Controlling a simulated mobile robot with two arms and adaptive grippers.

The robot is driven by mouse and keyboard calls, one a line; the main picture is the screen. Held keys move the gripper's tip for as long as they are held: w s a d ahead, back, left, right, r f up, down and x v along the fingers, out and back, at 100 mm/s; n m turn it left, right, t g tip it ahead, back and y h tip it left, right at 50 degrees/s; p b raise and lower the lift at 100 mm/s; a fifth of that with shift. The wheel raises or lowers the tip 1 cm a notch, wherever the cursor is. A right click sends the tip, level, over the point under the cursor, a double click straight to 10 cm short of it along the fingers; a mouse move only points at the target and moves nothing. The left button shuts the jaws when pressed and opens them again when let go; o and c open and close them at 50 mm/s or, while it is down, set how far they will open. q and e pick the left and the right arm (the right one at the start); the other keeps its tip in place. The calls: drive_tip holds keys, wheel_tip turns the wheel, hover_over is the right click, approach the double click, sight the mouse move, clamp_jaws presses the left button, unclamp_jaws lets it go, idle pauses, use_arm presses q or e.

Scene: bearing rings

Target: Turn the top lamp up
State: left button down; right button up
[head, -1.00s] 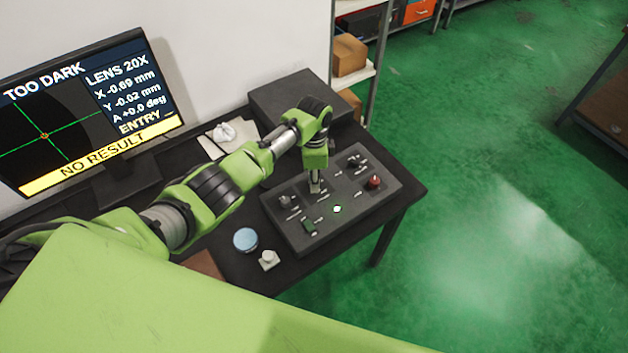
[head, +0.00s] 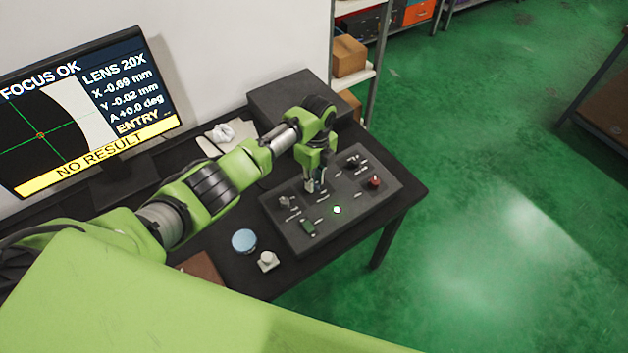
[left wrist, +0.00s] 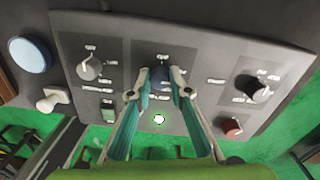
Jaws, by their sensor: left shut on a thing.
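The control panel (head: 330,240) lies on the dark table. My left gripper (head: 313,187) points down at its middle section. In the left wrist view, my left gripper (left wrist: 161,80) is shut on a dark knob (left wrist: 160,73), with one finger on each side. The fingers hide part of this knob, and its label is too small to read. The monitor (head: 85,105) reads "FOCUS OK" above "NO RESULT", and a bright white area shows right of its dark disc. My right gripper is not in view.
On the panel are a grey knob (left wrist: 90,68), a black knob (left wrist: 254,87), a red button (left wrist: 231,127), a green switch (left wrist: 108,113) and a lit white spot (left wrist: 159,119). A blue round disc (head: 244,241) and a small pale part (head: 267,261) lie left of the panel.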

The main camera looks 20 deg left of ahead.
sight(316, 182)
use_arm(q)
drive_tip(key=shift+m, duration=0.6)
drive_tip(key=c, duration=1.9)
unclamp_jaws()
drive_tip(key=r, duration=1.2)
drive_tip(key=shift+w+d, duration=0.15)
drive_tip(key=shift+w, duration=0.05)
